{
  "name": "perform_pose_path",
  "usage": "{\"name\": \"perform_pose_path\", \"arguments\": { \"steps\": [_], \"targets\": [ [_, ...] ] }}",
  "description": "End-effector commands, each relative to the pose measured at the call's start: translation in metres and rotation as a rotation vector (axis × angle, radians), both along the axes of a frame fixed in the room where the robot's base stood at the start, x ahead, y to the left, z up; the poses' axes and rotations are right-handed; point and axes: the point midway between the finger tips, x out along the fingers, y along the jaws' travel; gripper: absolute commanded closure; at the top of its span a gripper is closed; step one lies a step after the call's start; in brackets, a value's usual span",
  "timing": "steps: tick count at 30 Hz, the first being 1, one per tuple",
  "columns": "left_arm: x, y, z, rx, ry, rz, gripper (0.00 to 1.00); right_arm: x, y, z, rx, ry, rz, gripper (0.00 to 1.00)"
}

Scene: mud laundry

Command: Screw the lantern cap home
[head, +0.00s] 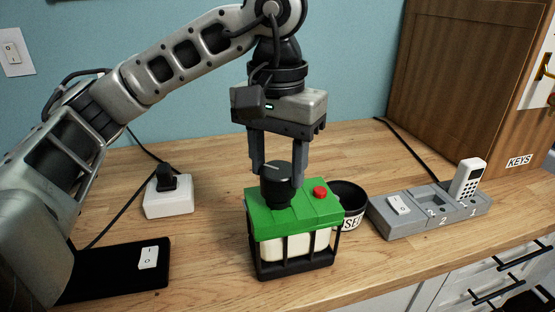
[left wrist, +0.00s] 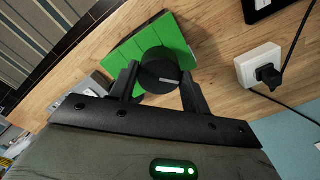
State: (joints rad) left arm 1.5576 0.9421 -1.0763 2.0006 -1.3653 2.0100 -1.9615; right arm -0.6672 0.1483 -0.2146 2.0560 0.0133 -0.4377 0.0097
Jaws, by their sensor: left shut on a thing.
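The lantern (head: 293,246) stands upright on the wooden counter, with a green top (head: 318,211), a pale body in a black frame and a red button (head: 320,192). The black round cap (head: 276,190) sits upright on the green top. My left gripper (head: 277,180) reaches straight down from above, shut on the cap, with one finger on either side. In the left wrist view the cap (left wrist: 160,70) is between the fingertips (left wrist: 158,80), over the green top (left wrist: 172,32). Whether the cap is fully seated cannot be told. My right gripper is not in view.
A black bowl (head: 349,196) stands close behind the lantern's right side. A grey numbered dock (head: 425,222) with a white handset (head: 468,178) is at right. A white socket box (head: 168,196) and a black pad (head: 120,272) are at left. The counter's front edge is close.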

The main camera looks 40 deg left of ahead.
Motion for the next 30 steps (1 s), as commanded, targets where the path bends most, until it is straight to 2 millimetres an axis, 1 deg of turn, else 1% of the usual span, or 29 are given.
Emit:
{"name": "perform_pose_path", "arguments": {
  "steps": [15, 30],
  "targets": [
    [0.0, 0.0001, -0.0059, 0.0, 0.0, 0.0, 0.66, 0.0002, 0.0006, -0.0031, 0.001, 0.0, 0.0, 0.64],
    [-0.0001, 0.0002, -0.0063, 0.0, 0.0, 0.0, 0.66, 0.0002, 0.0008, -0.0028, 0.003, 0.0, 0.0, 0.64]
  ]
}}
